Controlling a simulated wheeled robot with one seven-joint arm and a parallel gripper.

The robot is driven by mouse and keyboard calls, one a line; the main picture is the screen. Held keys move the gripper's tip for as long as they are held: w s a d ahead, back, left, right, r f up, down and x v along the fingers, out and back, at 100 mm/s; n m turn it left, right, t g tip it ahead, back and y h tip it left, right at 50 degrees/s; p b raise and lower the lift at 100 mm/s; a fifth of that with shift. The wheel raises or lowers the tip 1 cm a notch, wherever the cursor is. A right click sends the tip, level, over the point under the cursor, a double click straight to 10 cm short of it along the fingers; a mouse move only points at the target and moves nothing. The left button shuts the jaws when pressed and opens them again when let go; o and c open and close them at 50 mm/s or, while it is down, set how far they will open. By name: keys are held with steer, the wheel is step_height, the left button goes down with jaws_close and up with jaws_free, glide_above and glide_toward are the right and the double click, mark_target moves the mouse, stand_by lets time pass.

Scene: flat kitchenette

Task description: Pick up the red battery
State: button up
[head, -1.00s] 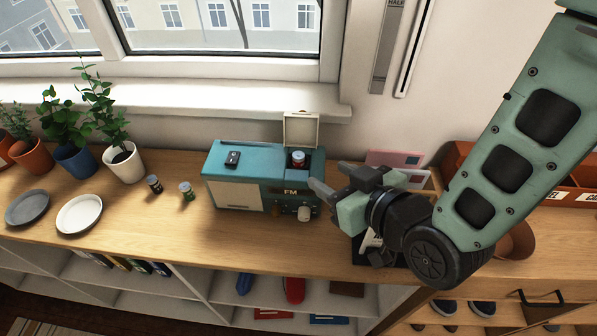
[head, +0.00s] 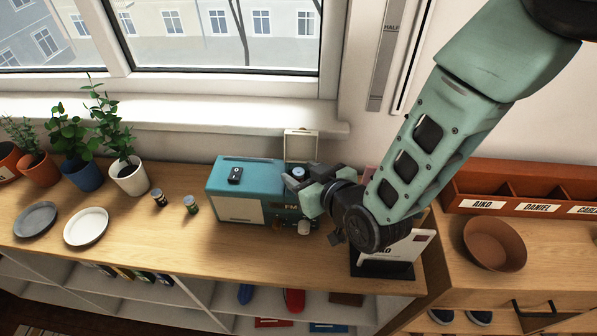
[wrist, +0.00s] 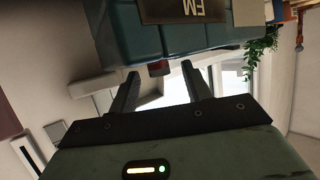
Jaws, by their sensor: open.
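The teal radio (head: 235,178) stands on the wooden counter with its cream lid (head: 301,145) raised. A small battery (head: 299,173) with a bluish-grey top sits in the opening at its right end, partly hidden by my gripper. In the wrist view a small red piece (wrist: 158,69), likely the red battery's side, shows at the radio's edge (wrist: 120,35), between and just beyond the fingertips. My gripper (head: 302,181) is open at the radio's right end. In the wrist view its two fingers (wrist: 160,73) are apart with nothing held. Whether they touch the battery cannot be told.
Plates, potted plants, a card stand (head: 385,268) and a brown bowl (head: 494,243) are nearby.

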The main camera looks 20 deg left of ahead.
steer(key=shift+w+a+f, duration=0.1)
steer(key=shift+a, duration=0.05)
jaws_close()
